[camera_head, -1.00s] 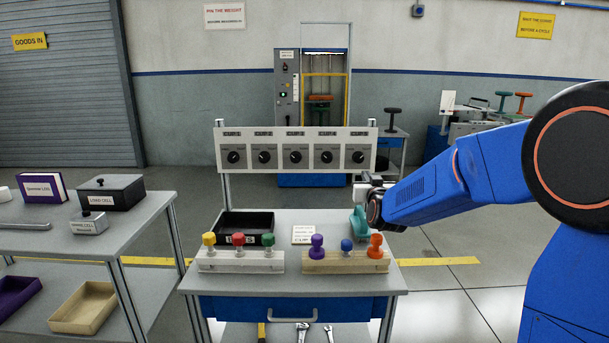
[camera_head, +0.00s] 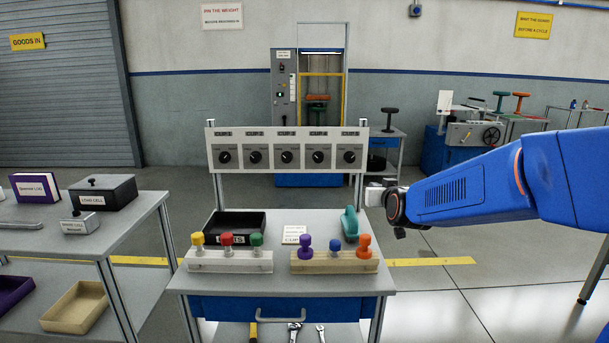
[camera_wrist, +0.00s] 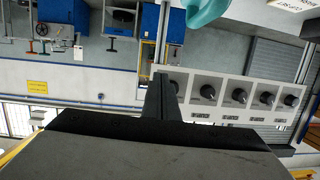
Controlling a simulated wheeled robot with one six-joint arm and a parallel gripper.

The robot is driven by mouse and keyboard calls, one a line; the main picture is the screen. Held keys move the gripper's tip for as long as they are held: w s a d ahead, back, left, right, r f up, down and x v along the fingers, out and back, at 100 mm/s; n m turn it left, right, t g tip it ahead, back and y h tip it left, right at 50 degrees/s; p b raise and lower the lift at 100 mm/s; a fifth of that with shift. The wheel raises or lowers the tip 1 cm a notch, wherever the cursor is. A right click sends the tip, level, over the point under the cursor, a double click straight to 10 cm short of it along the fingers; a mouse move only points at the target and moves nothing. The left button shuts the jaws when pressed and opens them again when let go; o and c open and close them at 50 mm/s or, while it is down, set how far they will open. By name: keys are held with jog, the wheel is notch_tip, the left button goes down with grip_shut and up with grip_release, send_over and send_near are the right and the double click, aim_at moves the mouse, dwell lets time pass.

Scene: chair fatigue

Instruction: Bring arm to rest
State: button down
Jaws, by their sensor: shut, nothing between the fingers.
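My blue arm comes in from the right side of the head view, its forearm nearly level. My gripper (camera_head: 374,194) is at its left end, above the right rear of the workbench (camera_head: 280,282), and looks small there. In the wrist view the dark fingers of my gripper (camera_wrist: 163,92) are together with nothing held between them.
A panel of several dials (camera_head: 287,150) stands along the bench's rear. Coloured knobbed pieces stand in a white block (camera_head: 229,262) and a wooden block (camera_head: 334,262). A black tray (camera_head: 235,222) lies behind them. A side table (camera_head: 130,225) stands left. Open floor lies right of the bench.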

jog(key=s+d+f+g, duration=0.2)
jog(key=s+f+g, duration=0.1)
jog(key=s, duration=1.2)
jog(key=s+d+f+g, duration=0.3)
jog(key=s+f+g, duration=0.1)
jog(key=s, duration=1.1)
jog(key=s+d+f+g, duration=0.2)
jog(key=s+f, duration=0.3)
jog(key=s, duration=1.1)
jog(key=shift+d+f+g+h, duration=0.25)
jog(key=shift+g+h, duration=0.15)
jog(key=shift+g, duration=0.5)
